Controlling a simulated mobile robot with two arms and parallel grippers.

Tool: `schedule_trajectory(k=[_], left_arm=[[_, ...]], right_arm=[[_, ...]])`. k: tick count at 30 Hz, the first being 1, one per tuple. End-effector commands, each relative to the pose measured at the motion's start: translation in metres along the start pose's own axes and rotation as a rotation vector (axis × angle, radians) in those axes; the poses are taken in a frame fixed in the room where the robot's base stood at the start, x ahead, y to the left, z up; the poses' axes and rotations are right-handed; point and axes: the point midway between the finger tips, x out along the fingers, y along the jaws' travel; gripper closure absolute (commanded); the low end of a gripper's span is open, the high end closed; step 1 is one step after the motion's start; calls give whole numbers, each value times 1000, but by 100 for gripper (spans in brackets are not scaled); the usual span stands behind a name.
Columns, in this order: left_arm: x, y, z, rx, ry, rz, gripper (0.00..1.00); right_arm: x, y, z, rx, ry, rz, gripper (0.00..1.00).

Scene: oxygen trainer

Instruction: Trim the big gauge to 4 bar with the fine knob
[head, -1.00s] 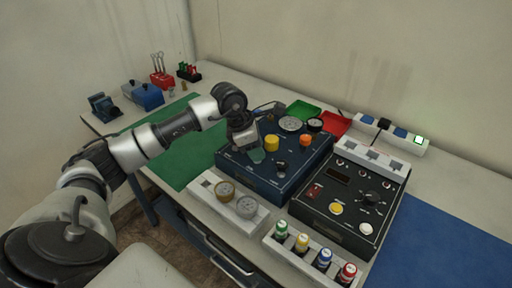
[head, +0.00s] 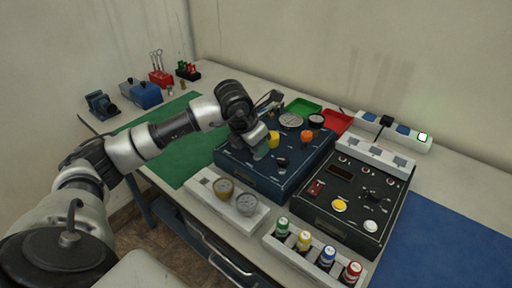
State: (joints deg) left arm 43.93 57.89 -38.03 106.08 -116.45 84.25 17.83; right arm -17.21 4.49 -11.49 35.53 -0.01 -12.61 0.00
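The blue trainer box (head: 262,183) stands on the bench in the middle of the head view. At its back are a big round gauge (head: 291,120) and a smaller dark-rimmed gauge (head: 316,121); their readings are too small to make out. A yellow knob (head: 273,140), an orange knob (head: 307,136) and a small black knob (head: 281,162) sit on its top. I cannot tell which is the fine knob. My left gripper (head: 260,150) is over the left part of the box, beside the yellow knob; its fingers are too unclear to judge. My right gripper is not in view.
A black control box (head: 340,227) stands to the right. In front are a holder with two loose gauges (head: 246,204) and a rack of coloured-cap bottles (head: 304,241). Green (head: 303,105) and red (head: 340,121) trays lie behind. The blue mat (head: 440,245) is bare.

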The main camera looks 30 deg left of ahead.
Motion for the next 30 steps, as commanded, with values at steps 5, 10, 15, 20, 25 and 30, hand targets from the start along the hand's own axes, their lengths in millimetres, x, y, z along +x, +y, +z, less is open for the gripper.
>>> schedule_trajectory(k=[5, 10, 15, 20, 25, 30], left_arm=[[0, 0, 1, -96, -4, 41, 87], [0, 0, 1, -155, -3, 65, 87], [-1, 0, 1, -185, -4, 77, 87], [-1, 0, 1, -193, -3, 81, 87], [-1, 0, 1, -193, -3, 80, 87], [-1, 0, 1, -192, -3, 80, 52]], right_arm=[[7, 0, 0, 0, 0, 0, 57], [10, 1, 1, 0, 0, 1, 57], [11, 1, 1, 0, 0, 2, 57], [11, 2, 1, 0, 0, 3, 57], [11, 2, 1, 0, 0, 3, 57], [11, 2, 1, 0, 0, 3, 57]])
